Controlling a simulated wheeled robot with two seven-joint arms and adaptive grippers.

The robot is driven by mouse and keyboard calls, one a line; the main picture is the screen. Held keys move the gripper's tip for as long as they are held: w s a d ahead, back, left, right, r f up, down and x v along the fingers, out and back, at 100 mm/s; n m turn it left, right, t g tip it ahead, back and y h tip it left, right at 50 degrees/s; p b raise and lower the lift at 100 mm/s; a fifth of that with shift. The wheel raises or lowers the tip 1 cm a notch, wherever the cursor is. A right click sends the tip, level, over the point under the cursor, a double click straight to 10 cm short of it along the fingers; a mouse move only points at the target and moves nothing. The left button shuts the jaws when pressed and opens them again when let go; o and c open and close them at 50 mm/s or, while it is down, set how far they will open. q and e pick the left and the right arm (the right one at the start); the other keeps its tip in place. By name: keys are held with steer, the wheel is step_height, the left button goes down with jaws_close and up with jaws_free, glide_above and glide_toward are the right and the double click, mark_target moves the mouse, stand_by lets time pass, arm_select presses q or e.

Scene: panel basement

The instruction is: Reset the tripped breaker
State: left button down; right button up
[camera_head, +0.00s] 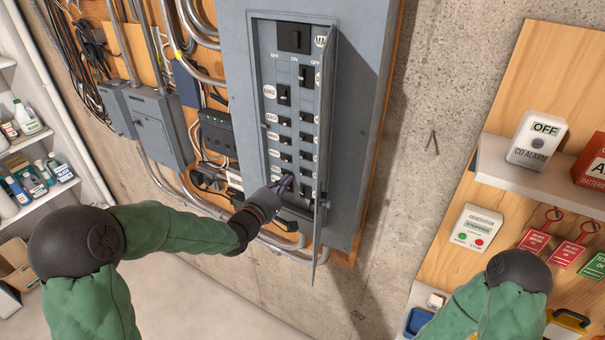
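The grey breaker panel (355,150) hangs on the wall in the upper middle, with its narrow door (325,130) standing open on the right side. Inside are a large main breaker (293,38) at the top and two columns of black breakers (284,95) with white labels. My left gripper (284,184) reaches in from the left, with its fingertips at the lower left column of breakers. It covers the breaker there, and I cannot tell whether the fingers touch it or are closed. My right arm shows at the bottom right; its gripper is out of view.
Grey boxes (155,125) and conduits are left of the panel. A shelf with bottles (25,170) stands at far left. On the right board are a CO alarm (537,138) reading OFF, a generator switch box (474,228) and hanging tags (566,254).

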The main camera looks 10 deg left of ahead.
arm_select(q)
steer(key=b+v, duration=0.1)
steer(key=v, duration=0.6)
stand_by(0.6)
steer(key=s+d+f+m+g+y+b, duration=0.1)
steer(key=s+f+m+g+b, duration=0.2)
steer(key=f, duration=1)
steer(key=s+d+f+g+b, duration=0.15)
steer(key=f+b, duration=0.35)
steer(key=f, duration=0.8)
steer(key=s+d+f+m+g+y+b, duration=0.1)
steer(key=s+f+m+g+b, duration=0.2)
steer(key=f, duration=1)
steer(key=s+d+f+m+g+b, duration=0.2)
steer(key=s+f+g+b, duration=0.2)
steer(key=s+f, duration=0.6)
steer(key=s+d+f+m+g+b, duration=0.3)
steer(key=s+f+g+b, duration=0.2)
steer(key=s+f, duration=0.6)
step_height(320, 180, down, 6)
steer(key=shift+s+d+r+m+b, duration=0.1)
steer(key=shift+s+d+m+b, duration=0.2)
steer(key=shift+b, duration=0.6)
steer(key=shift+w, duration=0.15)
